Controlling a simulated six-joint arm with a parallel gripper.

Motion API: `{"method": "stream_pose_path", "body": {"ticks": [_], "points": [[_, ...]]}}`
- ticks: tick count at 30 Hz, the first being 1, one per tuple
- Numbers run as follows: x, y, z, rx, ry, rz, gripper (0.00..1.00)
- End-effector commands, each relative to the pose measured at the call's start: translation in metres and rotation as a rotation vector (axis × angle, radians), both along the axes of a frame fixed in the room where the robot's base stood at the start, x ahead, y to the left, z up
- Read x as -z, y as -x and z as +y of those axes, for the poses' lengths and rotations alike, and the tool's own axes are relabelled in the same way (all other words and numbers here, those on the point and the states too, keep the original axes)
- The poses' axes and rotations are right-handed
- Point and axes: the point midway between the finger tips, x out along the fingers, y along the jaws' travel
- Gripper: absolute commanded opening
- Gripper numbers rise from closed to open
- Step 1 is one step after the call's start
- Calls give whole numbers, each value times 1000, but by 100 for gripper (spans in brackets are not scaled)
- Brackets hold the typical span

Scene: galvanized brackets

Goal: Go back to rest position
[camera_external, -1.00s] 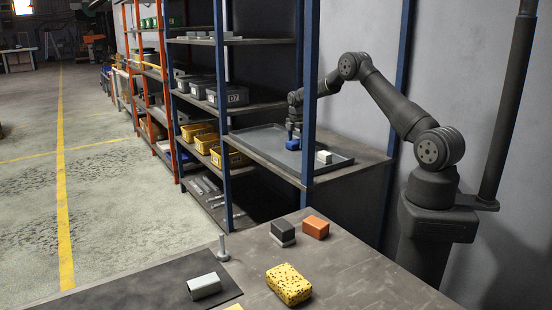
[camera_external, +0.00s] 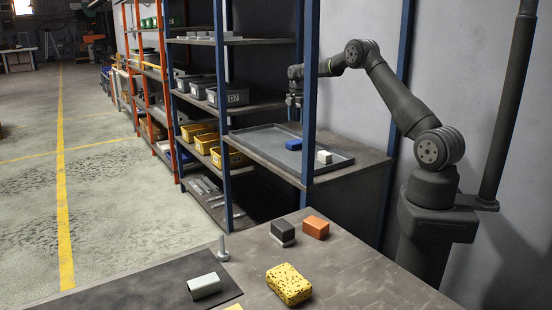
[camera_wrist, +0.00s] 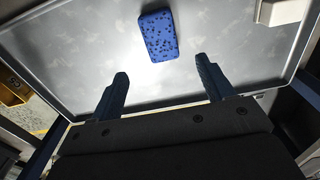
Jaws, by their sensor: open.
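My gripper (camera_external: 294,101) is raised above the grey tray (camera_external: 262,137) on the shelf, partly behind the blue shelf post. In the wrist view my gripper (camera_wrist: 162,88) has its two fingers wide apart with nothing between them. A blue speckled sponge (camera_wrist: 158,36) lies flat on the tray beyond the fingertips, apart from them. It also shows in the external view as a small blue block (camera_external: 293,144). A white block (camera_external: 324,157) sits on the tray to the right of it.
Blue shelf posts (camera_external: 309,95) stand close to my arm. Grey bins (camera_external: 228,95) and yellow bins (camera_external: 229,158) fill shelves at the left. The front table holds a yellow sponge (camera_external: 288,284), an orange block (camera_external: 315,227), a dark block (camera_external: 283,230) and a metal bracket (camera_external: 204,286).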

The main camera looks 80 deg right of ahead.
Motion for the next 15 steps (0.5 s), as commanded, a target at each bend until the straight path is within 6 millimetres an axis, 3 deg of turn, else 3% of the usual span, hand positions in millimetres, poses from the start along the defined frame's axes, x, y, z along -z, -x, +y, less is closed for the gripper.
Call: {"method": "stream_pose_path", "body": {"ticks": [8,15], "points": [[16,0,0,0,-1,1,74],[62,1,1,0,-2,2,74]]}}
